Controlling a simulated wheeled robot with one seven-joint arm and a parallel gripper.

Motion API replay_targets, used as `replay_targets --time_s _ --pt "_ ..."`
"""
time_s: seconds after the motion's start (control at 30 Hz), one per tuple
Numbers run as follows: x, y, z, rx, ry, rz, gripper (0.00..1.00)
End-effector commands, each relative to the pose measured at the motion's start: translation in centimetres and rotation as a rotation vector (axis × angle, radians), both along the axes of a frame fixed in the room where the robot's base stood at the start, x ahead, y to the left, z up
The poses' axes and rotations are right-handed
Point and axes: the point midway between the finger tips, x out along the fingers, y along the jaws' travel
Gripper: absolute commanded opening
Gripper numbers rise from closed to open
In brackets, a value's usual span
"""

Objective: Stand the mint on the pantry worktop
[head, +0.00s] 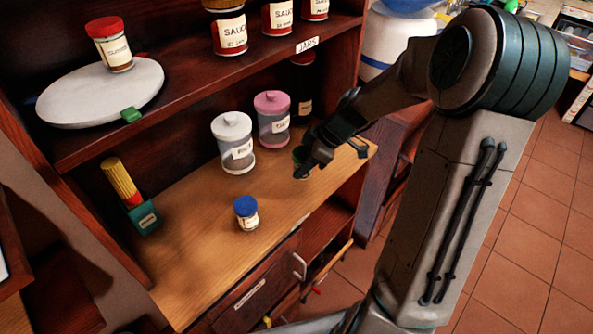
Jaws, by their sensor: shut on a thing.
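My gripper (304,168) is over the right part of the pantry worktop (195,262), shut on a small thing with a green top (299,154). I take this to be the mint; its label is not readable and my fingers hide most of it. It is at or just above the worktop; I cannot tell whether its base touches the wood. A small jar with a blue lid (246,213) stands upright on the worktop, left of and nearer than my gripper.
A white-lidded jar (233,143), a pink-lidded jar (272,118) and a dark bottle (305,106) stand behind. A green holder (143,217) is at left. The shelf above holds a white turntable (85,96) with a red-lidded jar (110,44), and sauce jars (229,35). The worktop's front left is clear.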

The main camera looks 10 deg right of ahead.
Motion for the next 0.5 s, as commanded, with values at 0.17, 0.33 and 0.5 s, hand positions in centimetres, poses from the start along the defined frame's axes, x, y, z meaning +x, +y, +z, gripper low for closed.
replay_targets --time_s 0.17,0.33,0.5 --pt "1.5 0.9 -1.0 0.000 -0.001 -0.001 0.19" --pt "1.7 1.0 -2.4 0.001 0.002 -0.003 0.19" --pt "1.7 0.9 -4.6 0.002 0.001 -0.005 0.19"
